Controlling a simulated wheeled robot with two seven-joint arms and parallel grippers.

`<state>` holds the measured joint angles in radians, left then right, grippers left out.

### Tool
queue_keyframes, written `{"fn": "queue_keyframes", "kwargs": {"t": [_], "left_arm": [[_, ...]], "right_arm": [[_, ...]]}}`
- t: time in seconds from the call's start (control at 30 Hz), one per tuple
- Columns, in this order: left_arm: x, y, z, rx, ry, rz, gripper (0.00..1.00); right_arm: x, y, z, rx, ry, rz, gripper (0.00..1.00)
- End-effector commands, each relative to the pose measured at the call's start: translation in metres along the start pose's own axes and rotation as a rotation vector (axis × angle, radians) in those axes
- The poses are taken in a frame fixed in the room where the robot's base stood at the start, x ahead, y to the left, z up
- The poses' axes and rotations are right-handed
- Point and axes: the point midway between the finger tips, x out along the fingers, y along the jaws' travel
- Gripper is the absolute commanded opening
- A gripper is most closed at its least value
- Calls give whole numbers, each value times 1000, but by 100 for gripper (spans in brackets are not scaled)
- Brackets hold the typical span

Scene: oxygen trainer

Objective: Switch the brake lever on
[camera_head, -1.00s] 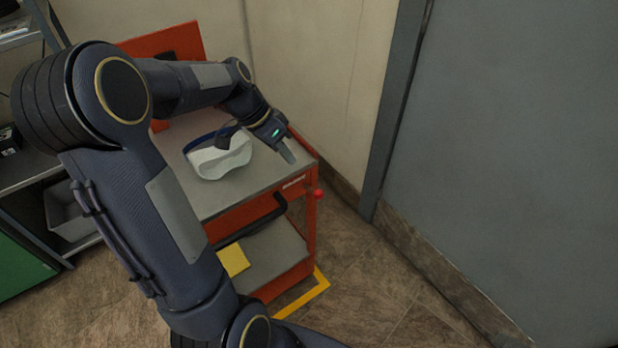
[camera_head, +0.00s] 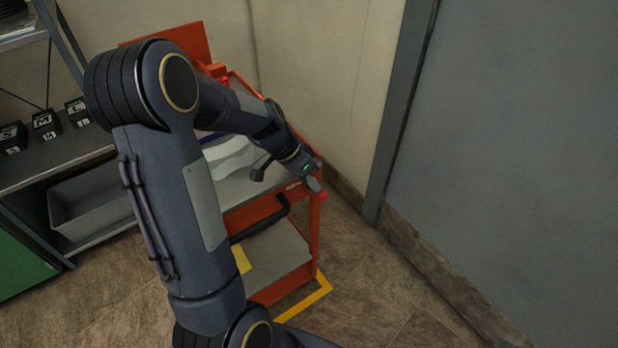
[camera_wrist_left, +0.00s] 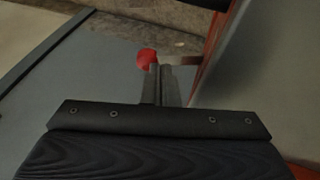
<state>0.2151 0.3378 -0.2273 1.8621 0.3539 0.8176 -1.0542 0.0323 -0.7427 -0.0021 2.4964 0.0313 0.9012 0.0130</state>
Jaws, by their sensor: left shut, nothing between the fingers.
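The orange cart (camera_head: 262,215) stands by the wall with a grey top. The brake lever's red knob (camera_head: 322,196) sticks out at the cart's front right corner. In the left wrist view the red knob (camera_wrist_left: 147,58) shows just beyond and left of the fingertips, with a short bar running right from it. My left gripper (camera_head: 316,187) is shut and empty, right above the knob; its shut fingers also show in the left wrist view (camera_wrist_left: 160,70). I cannot tell whether the fingers touch the lever. My right gripper is not in view.
A white and blue item (camera_head: 232,155) lies on the cart top, partly behind my arm. A black handle (camera_head: 262,220) runs along the cart's front. A shelf with a grey bin (camera_head: 95,205) stands at left. The floor right of the cart is clear.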

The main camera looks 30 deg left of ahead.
Motion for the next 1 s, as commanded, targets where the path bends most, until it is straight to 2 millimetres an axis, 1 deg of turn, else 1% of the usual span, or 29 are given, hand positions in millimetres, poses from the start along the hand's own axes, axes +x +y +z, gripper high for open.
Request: {"fn": "queue_keyframes", "kwargs": {"t": [0.27, 0.47, 0.8, 1.0], "left_arm": [[0, 1, 0, 3, -1, -5, 0], [3, 4, 1, 23, -3, -52, 0], [15, 14, 6, 108, -11, -254, 0], [23, 16, 8, 153, -15, -363, 0]], "right_arm": [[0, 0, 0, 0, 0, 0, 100], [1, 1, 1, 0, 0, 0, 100], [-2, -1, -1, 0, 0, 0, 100], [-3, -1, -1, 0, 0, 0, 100]]}}
